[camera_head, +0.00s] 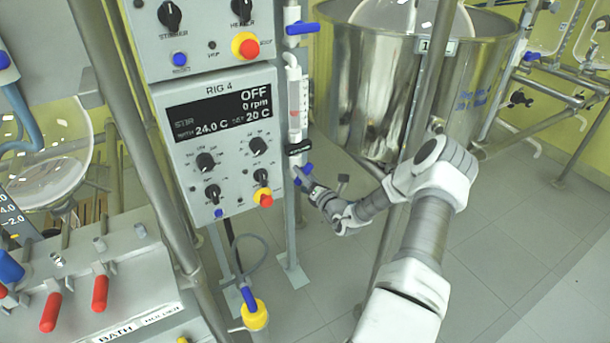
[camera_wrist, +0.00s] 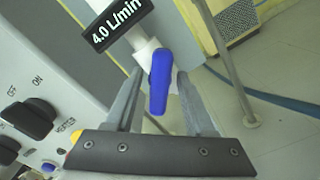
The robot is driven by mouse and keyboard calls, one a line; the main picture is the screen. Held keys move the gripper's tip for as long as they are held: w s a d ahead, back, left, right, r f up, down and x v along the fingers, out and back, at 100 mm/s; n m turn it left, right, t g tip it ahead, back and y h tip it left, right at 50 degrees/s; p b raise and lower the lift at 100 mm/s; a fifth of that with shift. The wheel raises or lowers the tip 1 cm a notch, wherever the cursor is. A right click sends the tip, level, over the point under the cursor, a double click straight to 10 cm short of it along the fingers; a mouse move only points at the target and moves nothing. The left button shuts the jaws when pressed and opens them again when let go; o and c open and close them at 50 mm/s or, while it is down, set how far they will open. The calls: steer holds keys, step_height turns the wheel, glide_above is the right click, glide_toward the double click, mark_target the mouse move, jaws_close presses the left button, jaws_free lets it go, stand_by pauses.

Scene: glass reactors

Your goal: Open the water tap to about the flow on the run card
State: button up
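The blue tap handle (camera_wrist: 160,82) sits on a white valve body (camera_wrist: 146,50) in the wrist view. In the head view the blue handle (camera_head: 303,173) is low on the pipe right of the RIG 4 panel. My gripper (camera_wrist: 158,85) is open, with one finger on each side of the handle and a narrow gap showing on both sides. In the head view my gripper (camera_head: 311,181) is small and partly hidden at the handle. A black flow display (camera_wrist: 113,22) above the handle reads 4.0 L/min. I cannot make out a run card.
The RIG 4 panel (camera_head: 218,150) with knobs stands just left of the tap. A second blue handle (camera_head: 302,28) is higher on the same pipe line. A large steel vessel (camera_head: 400,80) stands behind my arm. Open tiled floor (camera_head: 510,230) lies to the right.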

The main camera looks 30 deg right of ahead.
jaws_close()
steer(key=shift+r+m+p, duration=0.15)
steer(key=shift+m+p, duration=0.7)
steer(key=shift+m, duration=0.05)
steer(key=shift+f+m+p, duration=0.2)
steer(key=shift+m+p, duration=0.1)
steer(key=shift+m, duration=0.4)
steer(key=shift+o, duration=0.7)
jaws_free()
steer(key=s+a+p, duration=0.1)
steer(key=s+p, duration=0.2)
steer(key=s, duration=1.4)
steer(key=shift+s, duration=0.2)
